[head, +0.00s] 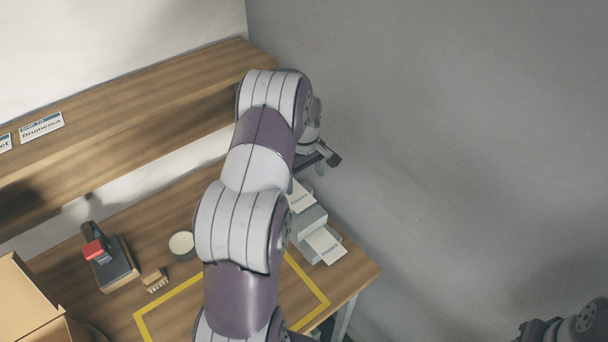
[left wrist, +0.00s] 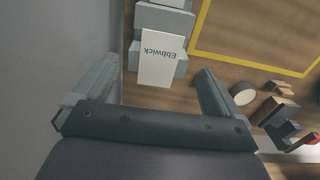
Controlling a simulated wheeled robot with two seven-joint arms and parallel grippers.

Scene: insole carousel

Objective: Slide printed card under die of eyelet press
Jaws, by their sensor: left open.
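The white printed card reading "Ebbwick" (left wrist: 160,60) lies on a grey printer-like box (left wrist: 132,62). In the head view this card (head: 300,198) shows on the rear part of the box (head: 311,218). My left gripper (head: 320,160) is open and empty, above and behind the box. In the left wrist view its fingers (left wrist: 158,70) stand apart on either side of the card, not closed on it. The eyelet press (head: 114,262) with a red-tipped handle stands at the table's left. Its die is too small to make out. The right gripper (head: 535,330) shows only partly at the lower right.
Another white card (head: 325,244) lies on the box's front. A round white-topped roll (head: 182,243) and a small wooden block (head: 155,280) stand beside the press. Yellow tape (head: 172,302) outlines a table area partly hidden by my left arm. A cardboard box (head: 25,302) is at left.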

